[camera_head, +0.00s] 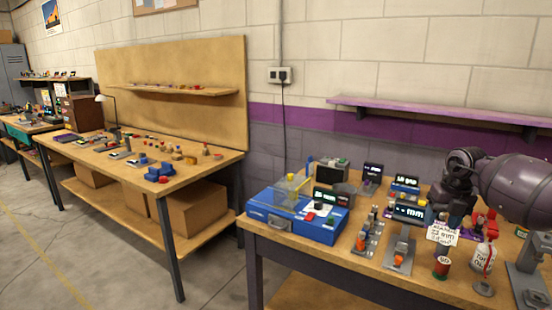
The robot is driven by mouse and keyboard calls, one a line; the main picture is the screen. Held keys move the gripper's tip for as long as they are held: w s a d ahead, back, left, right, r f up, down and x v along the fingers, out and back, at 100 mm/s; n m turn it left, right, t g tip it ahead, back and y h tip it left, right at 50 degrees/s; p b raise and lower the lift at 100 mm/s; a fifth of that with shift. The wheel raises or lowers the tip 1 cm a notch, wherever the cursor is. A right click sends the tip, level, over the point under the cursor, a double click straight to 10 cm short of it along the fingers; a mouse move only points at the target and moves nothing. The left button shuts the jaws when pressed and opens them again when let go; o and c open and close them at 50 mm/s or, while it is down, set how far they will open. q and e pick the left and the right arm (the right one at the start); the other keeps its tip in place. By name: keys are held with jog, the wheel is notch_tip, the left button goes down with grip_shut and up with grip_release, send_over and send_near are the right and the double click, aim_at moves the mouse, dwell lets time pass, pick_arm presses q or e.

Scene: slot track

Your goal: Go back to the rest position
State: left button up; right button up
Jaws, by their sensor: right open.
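My right arm comes in from the right edge. My right gripper (446,216) points down over the right part of the near workbench (262,236), behind a small white handwritten card. It is open; its fingertips are small and partly hidden by the things around it, and I see nothing held. My left gripper is not in view.
A blue case (297,214) with small devices stands on the bench's left. A purple shelf (440,108) hangs on the wall behind.

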jog(key=w+a+r+n+t+y, duration=0.15)
jog(key=a+r+y, duration=0.25)
jog(key=a, duration=0.4)
jog(key=w+a+r+n+t+y, duration=0.1)
jog(key=w+a+r+t+y, duration=0.25)
jog(key=a, duration=0.45)
jog(key=s+a+m+t+y, duration=0.5)
jog(key=a+m+t+y, duration=0.15)
jog(key=a, duration=0.45)
jog(key=s+d+f+m+t+h, duration=0.25)
jog(key=s+f+m+h, duration=0.25)
jog(key=s+f+m, duration=0.45)
jog(key=s+d+f+m+t+h, duration=0.1)
jog(key=s+d+f+m+h, duration=0.4)
jog(key=f+m, duration=0.7)
jog(key=s+d+f+m+g+h, duration=0.1)
jog(key=s+f+m, duration=0.1)
jog(key=s+f, duration=0.3)
jog(key=s+d+f+m+g+h, duration=0.2)
jog(key=s+f, duration=0.3)
jog(key=s, duration=0.7)
jog(key=s+d+f+m+g+h, duration=0.1)
jog(key=s+d+f+m+g, duration=0.1)
jog(key=s+f, duration=0.3)
jog(key=s+m, duration=0.1)
jog(key=s, duration=0.3)
jog(key=shift+s+f+h+p, duration=0.2)
jog(key=shift+f+h+p, duration=0.1)
jog(key=shift+h+p, duration=0.1)
